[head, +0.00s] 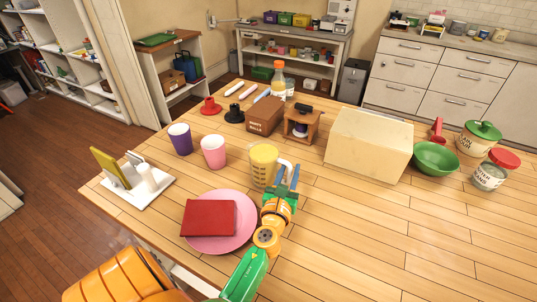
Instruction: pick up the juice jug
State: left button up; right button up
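The juice jug (264,166) is a clear measuring jug holding yellow juice. It stands upright on the wooden table near the middle of the head view, with its pale handle (286,164) on the right side. My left gripper (288,173) is at the handle side of the jug, its two blue fingers spread with a gap between them. The fingers overlap the lower handle in the picture; I cannot tell whether they touch it. My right gripper is not in view.
A pink plate (220,244) with a red book-like item (208,218) lies near the arm. Pink (213,152) and purple (180,139) cups stand left of the jug. A brown box (264,115) and large cream box (368,144) stand behind. The table's right front is clear.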

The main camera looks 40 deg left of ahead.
pick_arm(q)
jog(key=x, duration=0.3)
jog(key=shift+f, duration=0.25)
jog(key=shift+w+f, duration=0.1)
jog(key=shift+w, duration=0.1)
jog(key=shift+s, duration=0.2)
grip_shut()
jog(key=shift+w, duration=0.1)
dwell(0.5)
